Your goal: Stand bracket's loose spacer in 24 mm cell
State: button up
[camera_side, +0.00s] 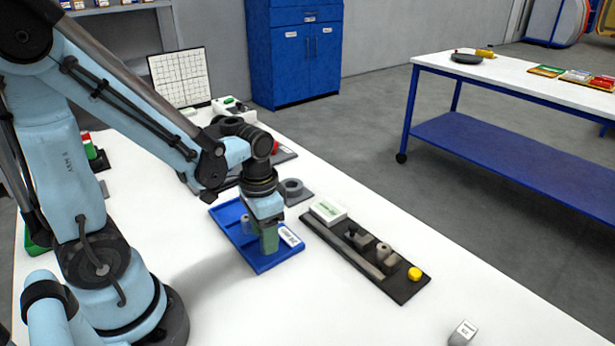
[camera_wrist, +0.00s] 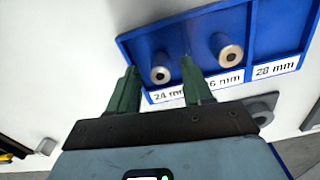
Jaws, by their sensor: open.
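The blue tray (camera_side: 262,265) lies on the white table; in the wrist view its rim (camera_wrist: 135,38) and labels for 24, 26 (partly hidden) and 28 mm show. In the side view my gripper (camera_side: 269,248) is low over the tray's near end.
A grey bracket-like part (camera_wrist: 264,108) with a ring (camera_side: 291,187) lies beside the label edge. A dark board (camera_side: 400,292) with a white box (camera_side: 328,211), several dark parts and a yellow knob (camera_side: 415,273) lies to the right. The front table is mostly clear.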

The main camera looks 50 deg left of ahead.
jog(key=shift+r, duration=0.1)
notch_tip(320, 180, up, 12)
jog(key=w+d+t, duration=0.1)
jog(key=t, duration=0.1)
jog(key=d+f+n+t, duration=0.1)
jog(key=t, duration=0.1)
jog(key=w+d+t, duration=0.1)
jog(key=t, duration=0.2)
jog(key=shift+w+d+f, duration=0.15)
jog(key=shift+w+d, duration=0.15)
dwell(0.5)
jog(key=shift+o, duration=0.3)
